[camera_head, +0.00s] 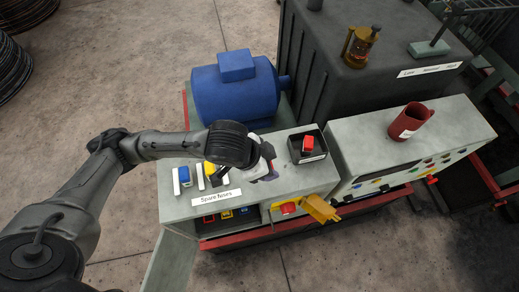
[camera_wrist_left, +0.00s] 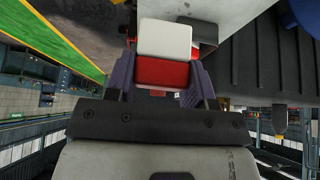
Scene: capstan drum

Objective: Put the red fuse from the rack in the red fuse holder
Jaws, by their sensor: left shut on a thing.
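My left gripper (camera_head: 268,173) is over the right end of the grey cabinet top, beside the "Spare fuses" rack. In the left wrist view its fingers (camera_wrist_left: 158,82) are shut on a red and white block, the red fuse (camera_wrist_left: 160,72). In the head view the fuse is mostly hidden by the gripper. The rack holds upright white, blue and yellow fuses (camera_head: 184,175). Coloured holders, red, yellow and blue (camera_head: 227,214), sit in the open recess below the label. A red part (camera_head: 288,208) is on the cabinet front further right. My right gripper is not in view.
A black bin (camera_head: 308,158) with a red block (camera_head: 307,143) stands on the cabinet top, right of the gripper. A yellow handle (camera_head: 320,209) juts from the front. A blue motor (camera_head: 235,90) stands behind. A red cup (camera_head: 409,121) is on the right-hand console.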

